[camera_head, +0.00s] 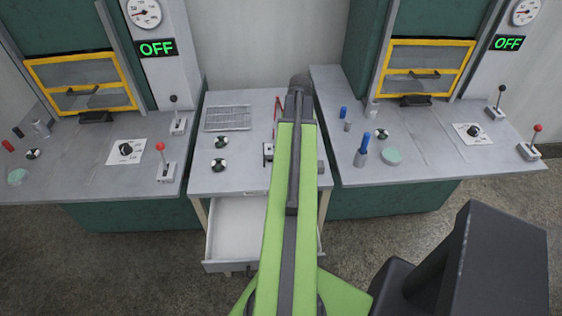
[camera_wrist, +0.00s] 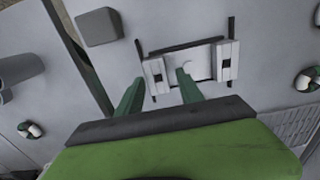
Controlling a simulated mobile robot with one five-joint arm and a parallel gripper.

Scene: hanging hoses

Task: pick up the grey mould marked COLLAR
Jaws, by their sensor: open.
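A plain grey block (camera_wrist: 98,26) with rounded corners lies near the edge of the middle table, at the upper left of the wrist view. It may be the mould, but I can read no COLLAR mark on it.
A fixture with two white blocks (camera_wrist: 226,62) lies just beyond my fingertips. The middle table (camera_head: 238,177) also bears a wire rack (camera_head: 228,118) and two black-and-white discs (camera_head: 220,142). Its drawer (camera_head: 236,266) stands open. Benches with levers flank it, a gap between.

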